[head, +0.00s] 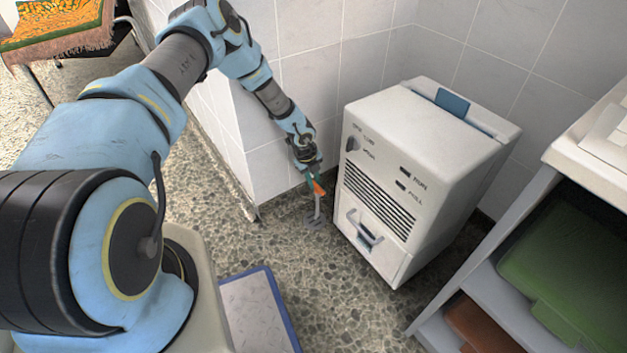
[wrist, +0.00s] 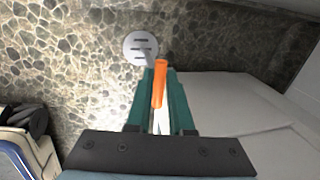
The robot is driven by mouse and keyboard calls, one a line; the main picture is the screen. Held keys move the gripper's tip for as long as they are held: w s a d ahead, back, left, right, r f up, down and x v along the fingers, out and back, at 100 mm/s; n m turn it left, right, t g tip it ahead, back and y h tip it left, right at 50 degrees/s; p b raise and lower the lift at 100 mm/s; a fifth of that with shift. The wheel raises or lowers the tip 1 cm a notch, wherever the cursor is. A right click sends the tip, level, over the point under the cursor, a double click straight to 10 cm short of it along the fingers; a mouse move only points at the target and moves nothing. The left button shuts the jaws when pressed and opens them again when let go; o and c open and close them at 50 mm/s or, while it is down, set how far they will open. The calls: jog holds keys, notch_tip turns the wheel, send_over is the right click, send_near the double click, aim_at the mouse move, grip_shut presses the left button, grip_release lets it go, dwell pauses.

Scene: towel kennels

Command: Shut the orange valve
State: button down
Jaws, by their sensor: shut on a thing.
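The orange valve (head: 319,188) shows as a small orange lever on a thin grey pipe rising from the floor, close to the tiled wall corner. In the wrist view the orange lever (wrist: 160,84) lies lengthwise between the green fingers. My gripper (head: 314,178) is shut on the lever; its fingers also show in the wrist view (wrist: 161,88). The fingers and wrist hide part of the valve body.
A white appliance (head: 420,130) with a vent grille and a front handle stands just right of the valve. Shelves (head: 545,165) stand at right. A blue-edged mat (head: 255,310) lies in front.

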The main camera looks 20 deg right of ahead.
jog(key=c, duration=0.8)
grip_release()
jog(key=r+p, duration=0.1)
jog(key=r, duration=0.2)
jog(key=a+r, duration=0.1)
jog(key=r, duration=0.3)
jog(key=a+r+p, duration=0.1)
jog(key=r, duration=0.2)
jog(key=shift+s+r+p, duration=0.15)
jog(key=shift+r+p, duration=0.15)
jog(key=shift+p, duration=0.05)
